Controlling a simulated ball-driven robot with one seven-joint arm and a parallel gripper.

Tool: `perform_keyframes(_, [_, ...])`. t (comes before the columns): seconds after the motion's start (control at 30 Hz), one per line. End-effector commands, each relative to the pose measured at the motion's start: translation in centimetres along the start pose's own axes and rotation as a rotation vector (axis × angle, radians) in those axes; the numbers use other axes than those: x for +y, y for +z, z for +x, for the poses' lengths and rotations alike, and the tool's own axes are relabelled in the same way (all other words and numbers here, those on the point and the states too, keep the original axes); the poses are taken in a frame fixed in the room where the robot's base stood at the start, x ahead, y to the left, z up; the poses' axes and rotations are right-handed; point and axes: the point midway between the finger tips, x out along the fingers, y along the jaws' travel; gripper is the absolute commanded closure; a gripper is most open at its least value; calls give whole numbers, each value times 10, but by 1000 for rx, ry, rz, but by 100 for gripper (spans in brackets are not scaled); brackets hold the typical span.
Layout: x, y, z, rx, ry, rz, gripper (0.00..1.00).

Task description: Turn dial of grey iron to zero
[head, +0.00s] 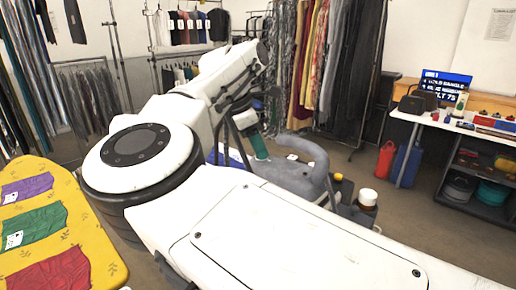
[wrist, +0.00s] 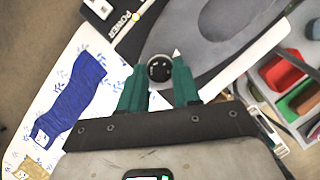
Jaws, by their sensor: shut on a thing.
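The grey iron (head: 290,174) stands beyond my arm in the head view, with its handle to the right. In the wrist view its grey body (wrist: 205,58) fills the upper middle. A small round black dial (wrist: 160,69) with pale marks sits on it. My gripper (wrist: 160,73) has green fingers, one on each side of the dial, and is shut on it. In the head view a green finger (head: 258,146) reaches down at the iron's left end. My white arm hides much of the iron's surroundings. I cannot tell which mark is zero.
A yellow ironing board (head: 100,240) with folded cloths is at the left. A blue cloth (wrist: 72,98) lies on a patterned white surface beside the iron. Red and green bins (wrist: 281,73) are at the right. A white table (head: 460,126) with a monitor (head: 447,84) stands farther off.

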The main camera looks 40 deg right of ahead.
Motion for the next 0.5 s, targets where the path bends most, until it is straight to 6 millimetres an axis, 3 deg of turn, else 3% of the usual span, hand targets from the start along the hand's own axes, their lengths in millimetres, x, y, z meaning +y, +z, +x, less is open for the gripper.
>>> perform_keyframes(0.5, [-4,-2,4,3,189,-442,98])
